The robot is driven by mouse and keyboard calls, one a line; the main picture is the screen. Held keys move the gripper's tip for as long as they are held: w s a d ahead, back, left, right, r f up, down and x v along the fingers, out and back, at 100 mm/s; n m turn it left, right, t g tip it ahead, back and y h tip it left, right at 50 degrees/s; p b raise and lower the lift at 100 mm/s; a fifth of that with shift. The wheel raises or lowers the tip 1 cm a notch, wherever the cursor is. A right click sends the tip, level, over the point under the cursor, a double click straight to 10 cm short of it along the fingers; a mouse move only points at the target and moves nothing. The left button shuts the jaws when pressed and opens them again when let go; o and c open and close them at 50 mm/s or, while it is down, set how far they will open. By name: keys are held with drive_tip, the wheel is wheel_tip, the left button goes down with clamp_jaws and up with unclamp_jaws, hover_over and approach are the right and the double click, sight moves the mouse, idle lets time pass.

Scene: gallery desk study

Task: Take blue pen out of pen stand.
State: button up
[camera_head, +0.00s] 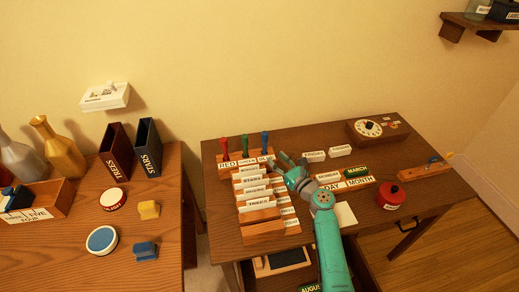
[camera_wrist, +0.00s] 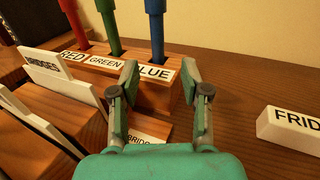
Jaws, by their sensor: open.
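The blue pen (camera_head: 265,143) stands upright in the right end of the wooden pen stand (camera_head: 229,164), behind the BLUE label. In the wrist view the blue pen (camera_wrist: 156,28) rises behind the label, its top cut off by the frame edge. A green pen (camera_head: 245,146) and a red pen (camera_head: 224,149) stand to its left. My gripper (camera_head: 290,162) is open and empty, just right of the stand. In the wrist view its two fingers (camera_wrist: 160,78) point at the stand's BLUE end, in front of the pen and apart from it.
A wooden card rack (camera_head: 262,228) with several white labelled cards stands in front of the pen stand, left of my gripper. White day blocks (camera_head: 314,156) lie to the right. A red round container (camera_head: 391,197) and a wooden dial box (camera_head: 372,130) stand farther right.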

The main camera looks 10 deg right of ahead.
sight(264, 147)
drive_tip(key=x, duration=0.7)
drive_tip(key=shift+a+r, duration=0.2)
drive_tip(key=shift+r, duration=0.2)
drive_tip(key=shift+w+a, duration=0.15)
drive_tip(key=shift+w, duration=0.35)
clamp_jaws()
